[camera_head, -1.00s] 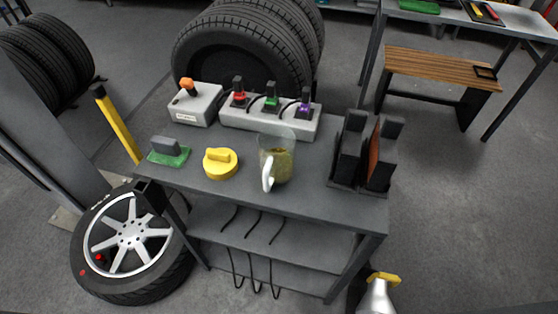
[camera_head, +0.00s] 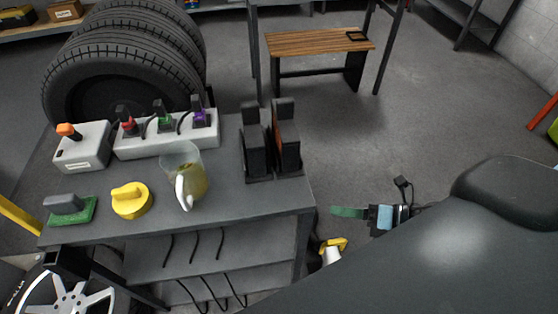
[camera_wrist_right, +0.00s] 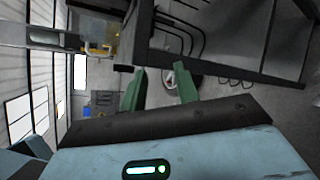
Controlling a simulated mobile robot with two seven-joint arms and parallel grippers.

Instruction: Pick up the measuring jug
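The measuring jug (camera_head: 192,178) is clear with yellowish contents and a white handle facing the front. It stands upright on the grey workbench (camera_head: 225,205), between the yellow round piece and the black upright holders. My right gripper (camera_head: 340,211) is right of the bench, apart from the jug, with its green fingers pointing left. The right wrist view shows these fingers (camera_wrist_right: 160,88) spread, with nothing between them. I cannot make out the jug in that view. My left gripper is not in view.
A yellow round piece (camera_head: 131,202) and a green-based block (camera_head: 70,209) lie left of the jug. A white strip with coloured plugs (camera_head: 165,142) is behind it. Black holders (camera_head: 257,158) stand right. A yellow-topped object (camera_head: 333,246) is beside the bench's right end.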

